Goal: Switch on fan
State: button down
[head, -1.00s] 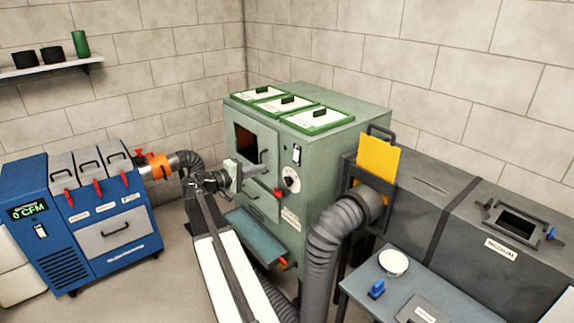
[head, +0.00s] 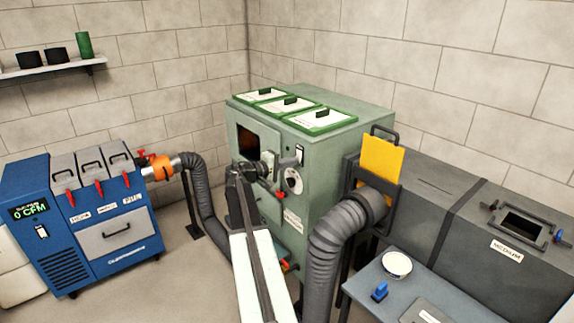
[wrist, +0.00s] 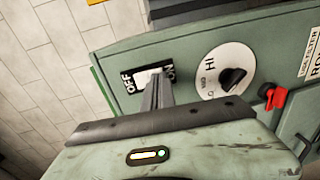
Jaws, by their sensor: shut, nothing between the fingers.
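A white rocker switch (wrist: 147,79) with OFF and ON labels is on the front of a green cabinet (head: 350,120). It also shows in the head view (head: 298,155). My gripper (wrist: 157,80) is shut and empty, its fingertips in front of the switch and overlapping its ON side in the wrist view. I cannot tell whether they touch it. In the head view my gripper (head: 284,164) is close to the cabinet front, just left of the switch. A blue unit (head: 80,220) at the left has a display reading 0 CFM (head: 29,210) and its own switch (head: 41,231).
A dial (wrist: 226,70) marked HI and a red knob (wrist: 273,97) sit beside the switch. Below are a grey flexible hose (head: 325,250) and a table (head: 372,285) with a bowl (head: 397,264).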

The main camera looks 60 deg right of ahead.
jog(key=w+a+f+b, duration=0.1)
jog(key=w+a, duration=0.3)
jog(key=a, duration=0.9)
jog(key=shift+w+f+b, duration=0.15)
jog(key=shift+f+b, duration=0.25)
jog(key=shift+b, duration=0.2)
